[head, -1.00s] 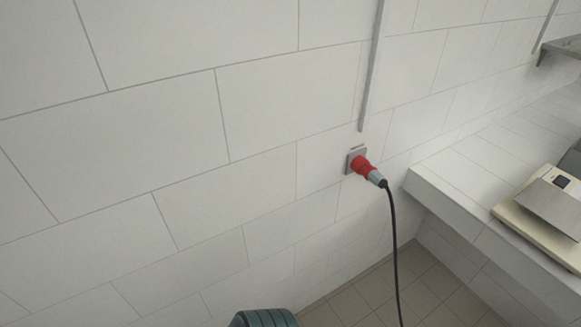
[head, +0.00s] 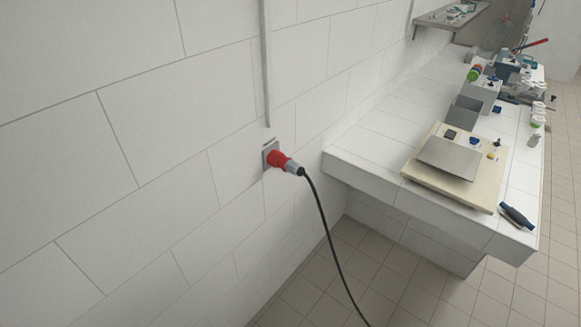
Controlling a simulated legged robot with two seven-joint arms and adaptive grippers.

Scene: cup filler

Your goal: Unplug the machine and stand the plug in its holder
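The plug (head: 284,163) is red with a grey rear end. It sits in the wall socket (head: 268,158), a small grey plate on the tiled wall left of the bench. A black cable (head: 325,229) hangs from the plug down towards the floor and leaves the picture at the bottom. Neither of my grippers is in view. I cannot make out a plug holder with certainty.
A white tiled bench (head: 352,175) stands to the right of the socket. A cream scale with a metal plate (head: 452,158) and a dark-handled tool (head: 516,215) lie near its front. Grey containers (head: 466,112) and other items stand farther back. The floor below is clear.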

